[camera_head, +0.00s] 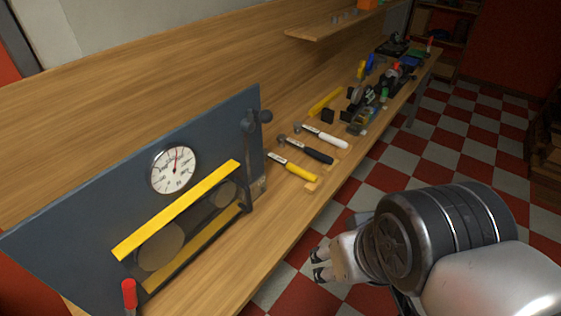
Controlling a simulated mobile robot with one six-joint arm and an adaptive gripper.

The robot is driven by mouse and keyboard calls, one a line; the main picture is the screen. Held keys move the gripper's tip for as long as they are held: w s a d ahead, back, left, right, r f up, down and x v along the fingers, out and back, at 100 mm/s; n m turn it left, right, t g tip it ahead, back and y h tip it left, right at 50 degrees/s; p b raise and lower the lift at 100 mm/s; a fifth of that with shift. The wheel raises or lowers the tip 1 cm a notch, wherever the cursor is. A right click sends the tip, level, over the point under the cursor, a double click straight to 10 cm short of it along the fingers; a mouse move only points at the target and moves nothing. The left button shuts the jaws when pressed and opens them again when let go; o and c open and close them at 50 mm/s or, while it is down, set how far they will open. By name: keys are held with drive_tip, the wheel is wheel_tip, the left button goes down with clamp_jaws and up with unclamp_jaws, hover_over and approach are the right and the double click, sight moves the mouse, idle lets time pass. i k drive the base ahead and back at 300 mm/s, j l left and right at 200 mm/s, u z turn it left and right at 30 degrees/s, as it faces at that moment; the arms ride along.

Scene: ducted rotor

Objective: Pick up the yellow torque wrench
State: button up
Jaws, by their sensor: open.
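The yellow torque wrench (299,171) lies on the wooden workbench, nearest of three similar tools in a row. Its yellow handle points right and its metal head points left. A torque wrench with a black handle (316,154) lies just behind it, and one with a white handle (329,138) lies behind that. My gripper (318,265) is open and empty. It is in front of the bench edge in the picture, below and apart from the yellow wrench.
A blue-grey panel with a dial gauge (173,170) and yellow bars stands on the bench at the left. Several tools and parts (368,97) crowd the bench farther back. A shelf (330,27) hangs above. Bare bench top (287,215) lies in front of the yellow wrench.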

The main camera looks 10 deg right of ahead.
sight(311, 177)
drive_tip(key=j, duration=0.8)
drive_tip(key=i+l+u, duration=0.3)
drive_tip(key=l, duration=0.35)
drive_tip(key=i+l+u, duration=0.1)
drive_tip(key=i+l, duration=0.2)
drive_tip(key=i+l+u, duration=0.15)
drive_tip(key=l, duration=0.35)
drive_tip(key=i+l+u, duration=0.15)
drive_tip(key=l, duration=0.2)
drive_tip(key=i+l+u, duration=0.15)
drive_tip(key=l, duration=0.3)
drive_tip(key=k+j, duration=0.05)
